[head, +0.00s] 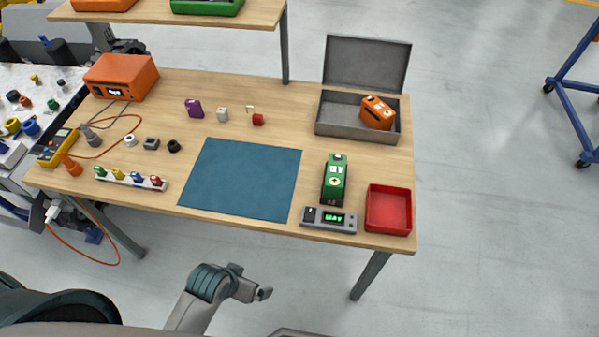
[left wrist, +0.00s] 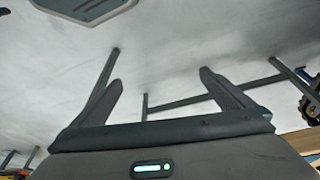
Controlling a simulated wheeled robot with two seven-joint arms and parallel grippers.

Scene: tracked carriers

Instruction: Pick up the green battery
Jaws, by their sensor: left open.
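The green battery (head: 334,180) is on the table, right of the blue-green mat (head: 243,180) and just behind the grey meter with a lit green display (head: 329,219). Whether it touches the meter is unclear. My left gripper (head: 264,293) is in front of the table's front edge, well apart from the battery. In the left wrist view its two fingers (left wrist: 160,82) are spread with nothing between them, and no battery shows there. My right gripper is in neither view.
An orange battery (head: 377,112) sits in the open grey metal case (head: 357,129). An empty red tray (head: 388,210) is at the front right corner. Several small items, a plug rack (head: 130,180) and an orange device (head: 121,77) are on the left. The mat is bare.

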